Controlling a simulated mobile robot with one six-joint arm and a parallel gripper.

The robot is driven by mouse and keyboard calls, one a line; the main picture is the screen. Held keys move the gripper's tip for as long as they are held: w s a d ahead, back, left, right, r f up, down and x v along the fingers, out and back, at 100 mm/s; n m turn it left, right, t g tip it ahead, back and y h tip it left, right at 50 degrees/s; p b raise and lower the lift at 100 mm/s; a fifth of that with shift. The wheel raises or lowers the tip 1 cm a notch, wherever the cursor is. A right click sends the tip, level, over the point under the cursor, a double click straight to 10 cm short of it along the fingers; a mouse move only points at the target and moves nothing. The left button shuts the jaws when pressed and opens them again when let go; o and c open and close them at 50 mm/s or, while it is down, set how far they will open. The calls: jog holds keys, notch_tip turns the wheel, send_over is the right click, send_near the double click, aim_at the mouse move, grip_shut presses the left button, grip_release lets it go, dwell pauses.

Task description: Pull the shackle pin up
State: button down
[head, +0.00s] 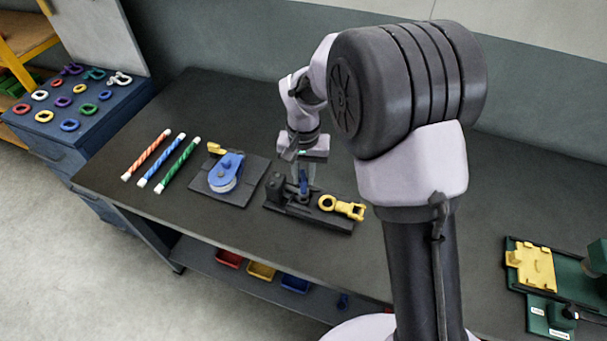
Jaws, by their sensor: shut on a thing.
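My gripper (303,183) points down over a dark fixture (322,219) near the middle of the bench, in the head view.
Left of the fixture, a blue block (226,172) with a yellow piece sits on a dark plate (252,180). Three striped rods (163,160) lie further left. A blue cabinet (50,143) carries coloured rings. A green fixture (535,275) stands far right. The bench behind is clear.

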jog(key=c, duration=1.2)
grip_release()
jog(key=shift+c, duration=0.2)
jog(key=shift+r, duration=0.1)
notch_tip(320, 180, up, 17)
jog(key=p, duration=0.5)
jog(key=shift+r, duration=0.2)
jog(key=s+d+f+m+t+b, duration=0.1)
jog(key=s+d+t+b, duration=0.1)
jog(key=s, duration=0.6)
jog(key=s+d+f+m+t+y+b, duration=0.1)
jog(key=s+d+t+b, duration=0.1)
jog(key=s+d+b, duration=0.3)
jog(key=s+d+f+m+t+y+b, duration=0.1)
jog(key=s+d+f+b, duration=0.1)
jog(key=s, duration=0.8)
jog(key=shift+s+d+t+b, duration=0.35)
jog(key=shift+d+b, duration=0.3)
jog(key=shift+b, duration=0.4)
